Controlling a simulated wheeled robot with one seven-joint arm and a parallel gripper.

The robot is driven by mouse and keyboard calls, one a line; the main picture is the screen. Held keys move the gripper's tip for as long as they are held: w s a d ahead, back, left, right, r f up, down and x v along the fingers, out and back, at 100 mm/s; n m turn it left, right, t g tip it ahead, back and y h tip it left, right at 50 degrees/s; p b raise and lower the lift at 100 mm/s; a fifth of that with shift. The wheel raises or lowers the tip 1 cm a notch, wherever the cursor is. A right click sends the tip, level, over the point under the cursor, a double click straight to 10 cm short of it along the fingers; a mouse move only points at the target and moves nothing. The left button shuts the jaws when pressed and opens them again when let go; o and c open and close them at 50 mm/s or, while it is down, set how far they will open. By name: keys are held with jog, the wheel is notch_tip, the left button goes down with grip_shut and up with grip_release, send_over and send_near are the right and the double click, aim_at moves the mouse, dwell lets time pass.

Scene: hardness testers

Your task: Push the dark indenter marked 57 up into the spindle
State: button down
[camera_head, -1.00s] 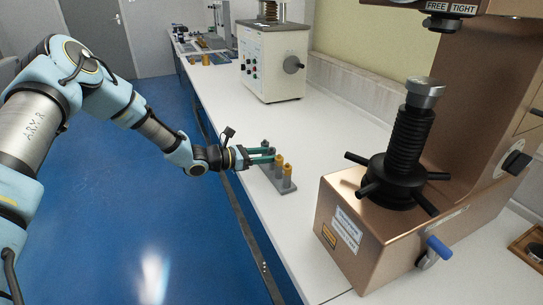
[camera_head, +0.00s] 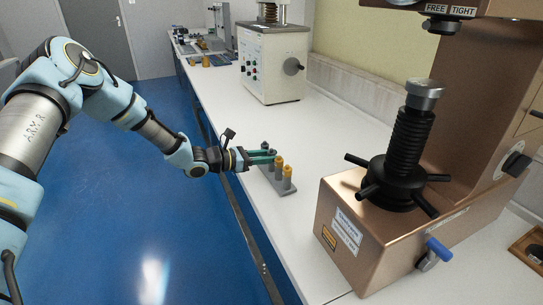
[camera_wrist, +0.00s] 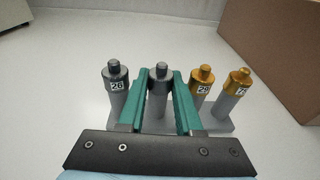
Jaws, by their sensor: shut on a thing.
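My gripper (camera_head: 263,156) reaches over the bench edge to a small grey rack (camera_wrist: 215,127). Its green fingers are shut on a dark indenter (camera_wrist: 158,88), second from the left in the wrist view, upright in the rack. No number is readable on it, so I cannot confirm that it is the 57. The spindle (camera_head: 442,26) hangs from the head of the copper-coloured tester at the upper right of the head view, under the FREE/TIGHT plate (camera_head: 450,10).
Beside the held indenter stand a dark one marked 26 (camera_wrist: 116,78) and gold ones, one marked 29 (camera_wrist: 203,80) and another (camera_wrist: 238,82). The tester's black screw (camera_head: 408,140) and anvil (camera_head: 424,90) stand below the spindle. White bench (camera_head: 330,130) lies clear between.

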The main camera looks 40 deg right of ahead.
jog(key=shift+r+p, duration=0.8)
jog(key=shift+r, duration=0.75)
